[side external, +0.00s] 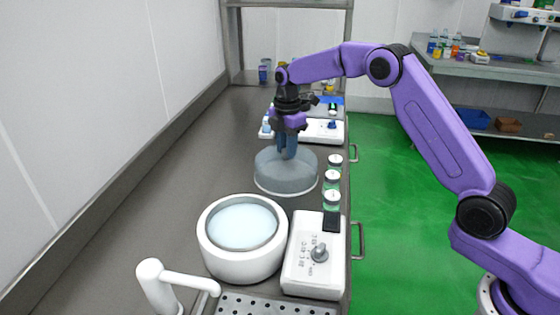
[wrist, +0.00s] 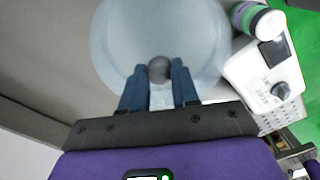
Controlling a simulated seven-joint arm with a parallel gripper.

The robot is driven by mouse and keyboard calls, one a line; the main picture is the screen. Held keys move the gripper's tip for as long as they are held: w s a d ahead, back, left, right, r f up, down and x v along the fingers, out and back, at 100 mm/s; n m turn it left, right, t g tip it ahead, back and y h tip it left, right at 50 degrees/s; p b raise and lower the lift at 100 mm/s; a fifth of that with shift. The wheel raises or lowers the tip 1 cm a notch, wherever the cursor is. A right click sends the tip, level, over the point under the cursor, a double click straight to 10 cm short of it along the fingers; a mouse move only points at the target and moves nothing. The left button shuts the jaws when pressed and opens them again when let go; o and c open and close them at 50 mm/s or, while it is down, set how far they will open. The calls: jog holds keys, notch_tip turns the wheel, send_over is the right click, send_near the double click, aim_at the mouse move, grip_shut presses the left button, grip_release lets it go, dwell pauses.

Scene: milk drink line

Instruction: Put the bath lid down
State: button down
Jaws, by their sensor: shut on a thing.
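The bath lid (side external: 286,173) is a translucent grey-blue round cover, roughly level, over the counter behind the bath. It also shows large in the wrist view (wrist: 160,25). My gripper (side external: 287,153) is above the lid's middle, its blue fingers shut on the lid's dark round knob (wrist: 160,68). I cannot tell whether the lid's rim touches the counter. The white round bath (side external: 243,265) stands uncovered in front of the lid, with pale liquid inside.
Several capped bottles (side external: 332,200) stand in a row close to the lid's right. A white control box (side external: 315,270) with a knob is right of the bath. More equipment (side external: 322,132) stands behind the lid. The counter (side external: 185,165) to the left is clear.

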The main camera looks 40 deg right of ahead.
aim_at(280, 161)
jog(key=shift+w+a+f, duration=0.15)
jog(key=shift+w+f, duration=1.25)
jog(key=shift+f, duration=1.75)
jog(key=shift+f, duration=0.15)
jog(key=c, duration=0.8)
grip_release()
jog(key=shift+c, duration=0.2)
